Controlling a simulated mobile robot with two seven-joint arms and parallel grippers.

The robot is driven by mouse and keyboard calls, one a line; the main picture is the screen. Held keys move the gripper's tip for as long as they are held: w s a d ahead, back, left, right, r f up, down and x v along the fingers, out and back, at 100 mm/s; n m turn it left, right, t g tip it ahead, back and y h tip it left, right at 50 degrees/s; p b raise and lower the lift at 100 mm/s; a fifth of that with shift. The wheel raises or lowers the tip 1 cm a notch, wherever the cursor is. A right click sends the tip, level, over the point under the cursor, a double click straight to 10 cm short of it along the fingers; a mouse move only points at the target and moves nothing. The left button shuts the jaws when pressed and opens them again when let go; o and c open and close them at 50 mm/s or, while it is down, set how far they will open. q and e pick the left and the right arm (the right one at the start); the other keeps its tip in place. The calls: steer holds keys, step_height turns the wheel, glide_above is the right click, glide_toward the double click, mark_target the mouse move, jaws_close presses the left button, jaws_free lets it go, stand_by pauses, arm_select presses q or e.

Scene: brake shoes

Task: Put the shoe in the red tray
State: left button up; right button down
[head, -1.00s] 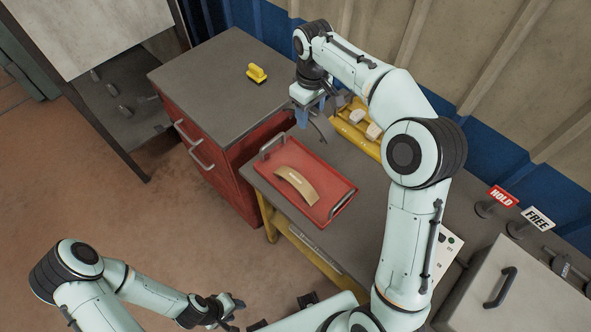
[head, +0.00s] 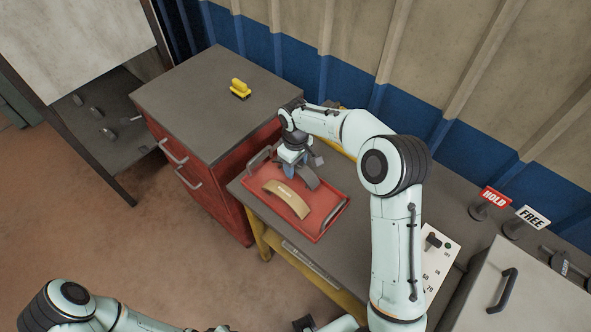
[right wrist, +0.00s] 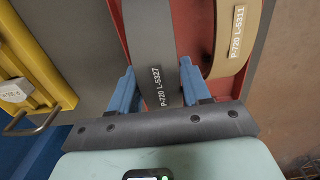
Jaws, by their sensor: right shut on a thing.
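My right gripper (head: 291,169) has its blue fingers shut on a dark grey curved brake shoe (head: 309,179). The held shoe is over the back part of the red tray (head: 320,210); I cannot tell whether it touches the tray floor. In the right wrist view the grey shoe (right wrist: 150,45) passes between the fingers (right wrist: 158,92) and bears the label "P-720 L-5327". A tan shoe (head: 287,197) lies in the tray in front of the grey one. Its label reads "P-720 L-5311" in the right wrist view (right wrist: 236,40).
A yellow bin (right wrist: 35,75) is beside the tray, mostly hidden by my right arm in the head view. A yellow object (head: 240,89) sits on the red cabinet (head: 205,110). HOLD (head: 494,197) and FREE (head: 533,217) signs stand at right.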

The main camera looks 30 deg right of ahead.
arm_select(q)
steer(key=shift+f, duration=0.1)
arm_select(e)
steer(key=shift+f, duration=1.2)
arm_select(q)
steer(key=shift+s, duration=0.1)
arm_select(e)
steer(key=shift+f, duration=0.2)
steer(key=c, duration=0.5)
jaws_free()
steer(key=shift+r, duration=0.1)
step_height(320, 180, up, 12)
steer(key=shift+r+p, duration=0.1)
steer(key=shift+p, duration=0.45)
arm_select(q)
steer(key=shift+w+r, duration=0.55)
steer(key=shift+r, duration=0.2)
